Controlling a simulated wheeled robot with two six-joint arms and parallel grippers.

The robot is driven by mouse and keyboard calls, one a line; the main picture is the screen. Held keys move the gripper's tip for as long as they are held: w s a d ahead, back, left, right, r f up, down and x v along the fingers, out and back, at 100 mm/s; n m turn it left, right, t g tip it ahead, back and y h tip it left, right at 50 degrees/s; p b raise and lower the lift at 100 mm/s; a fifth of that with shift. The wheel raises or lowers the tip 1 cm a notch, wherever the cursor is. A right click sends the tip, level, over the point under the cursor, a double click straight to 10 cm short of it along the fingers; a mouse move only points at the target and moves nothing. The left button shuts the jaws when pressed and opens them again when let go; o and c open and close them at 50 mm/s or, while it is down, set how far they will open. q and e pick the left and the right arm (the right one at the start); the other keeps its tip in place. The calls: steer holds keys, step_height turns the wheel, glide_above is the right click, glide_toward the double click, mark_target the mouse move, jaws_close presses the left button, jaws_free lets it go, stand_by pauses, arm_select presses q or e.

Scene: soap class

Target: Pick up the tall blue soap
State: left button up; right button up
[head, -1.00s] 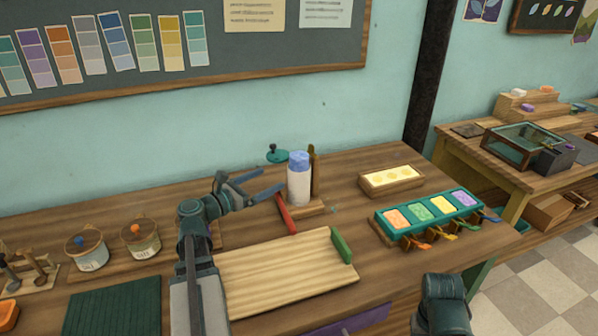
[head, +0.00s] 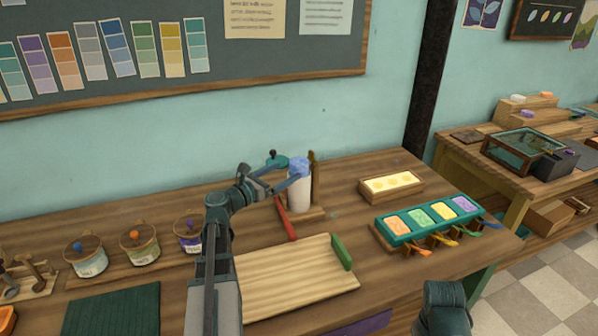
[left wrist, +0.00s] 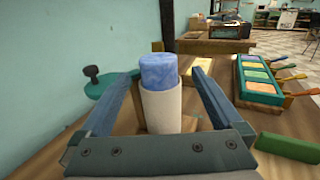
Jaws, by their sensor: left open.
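The tall blue soap (head: 299,164) stands upright, its blue top rising out of a white cylinder (head: 299,194) on a small wooden stand. In the left wrist view the soap (left wrist: 158,70) and the white cylinder (left wrist: 161,108) are ahead, between the two fingers. My left gripper (head: 287,175) is open and empty, with its fingertips at about the soap's level. One finger partly covers the soap and cylinder in the head view. I cannot tell whether either finger touches the soap. My right gripper is out of view.
A teal round-topped item (head: 277,161) stands close behind the gripper. A red-handled tool (head: 284,217) lies beside the stand. A wooden board (head: 295,275) is in front. A teal tray of coloured blocks (head: 386,231) and a pale-yellow mould (head: 391,183) are to the right.

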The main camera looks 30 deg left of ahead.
mark_target(294, 164)
arm_select(q)
steer(key=shift+w, duration=0.1)
steer(key=x, duration=0.5)
steer(key=shift+w+a+f, duration=0.1)
steer(key=shift+a+f, duration=0.05)
steer(key=shift+f, duration=0.1)
steer(key=shift+c, duration=0.2)
steer(key=c, duration=1.5)
steer(key=shift+o, duration=0.2)
steer(key=shift+r, duration=0.15)
steer(key=shift+r+p, duration=0.5)
steer(key=shift+r, duration=0.1)
steer(key=r+p, duration=0.2)
steer(key=shift+s+d+r+p, duration=0.2)
steer(key=shift+d+r+p, duration=0.05)
steer(key=shift+r+p, duration=0.05)
steer(key=s+d, duration=0.3)
steer(key=d, duration=0.4)
steer(key=s+d, duration=0.3)
steer(key=d, duration=0.4)
steer(key=shift+d+r+p, duration=0.15)
steer(key=shift+r+p, duration=0.3)
